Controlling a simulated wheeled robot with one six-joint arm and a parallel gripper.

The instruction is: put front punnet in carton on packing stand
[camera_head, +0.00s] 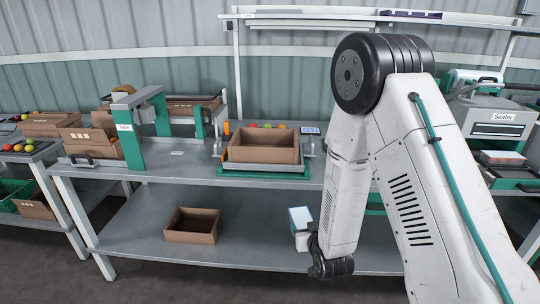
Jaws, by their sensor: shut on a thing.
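My arm reaches down in front of the bench, and my gripper (301,240) is low at its end, partly hidden behind the wrist. It is shut on the front punnet (300,216), which shows as a small box with a pale blue-white top. The fingers are too small to make out. The punnet is in front of the bench, below the height of its top. The open brown carton (262,150) sits on the green-edged packing stand (263,171) on the bench, up and left of my gripper. The carton's floor is partly hidden by its front wall.
A sealed punnet (501,157) lies at the sealer (499,120) on the right. An empty brown carton (192,226) stands on the bench's lower shelf. A taping machine (142,128) is left of the stand. Several tomatoes (267,125) lie behind the carton.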

